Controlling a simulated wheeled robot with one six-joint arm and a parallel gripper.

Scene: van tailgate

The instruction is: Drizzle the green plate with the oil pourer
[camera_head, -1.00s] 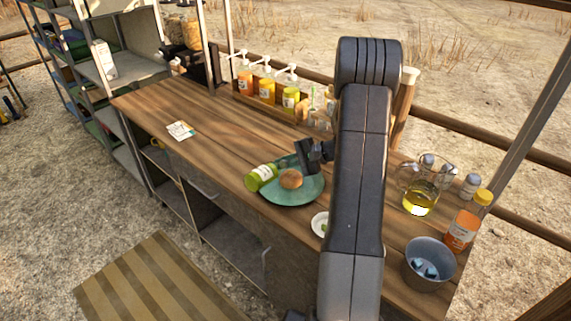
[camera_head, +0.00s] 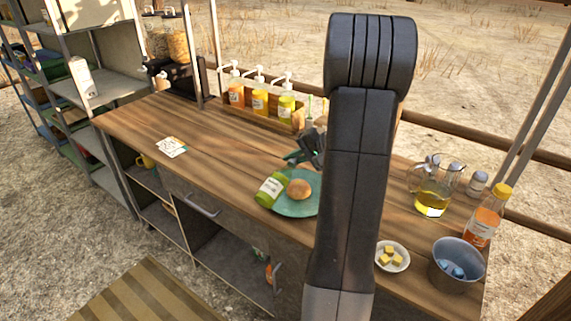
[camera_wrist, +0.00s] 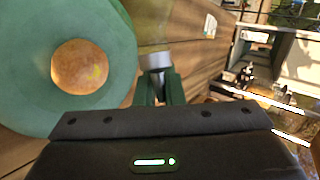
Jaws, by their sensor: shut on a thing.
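The green plate (camera_head: 296,208) lies on the wooden counter with a round bun (camera_head: 299,189) on it. My arm hides the plate's right side in the head view. A yellow-green bottle with a white label, which I take to be the oil pourer (camera_head: 270,189), is tilted over the plate's left edge, beside the bun. My gripper (camera_head: 297,160) is above the plate, partly hidden by my arm. In the wrist view my gripper (camera_wrist: 158,92) is shut around the pourer's grey neck; its olive body (camera_wrist: 155,30) extends beyond, beside the plate (camera_wrist: 122,45). No oil stream shows.
A small dish with yellow cubes (camera_head: 393,257), a metal bucket (camera_head: 458,262), a glass jug (camera_head: 433,190) and an orange bottle (camera_head: 485,218) stand at right. Pump bottles (camera_head: 260,98) line the back. The counter left of the plate is clear except for cards (camera_head: 172,147).

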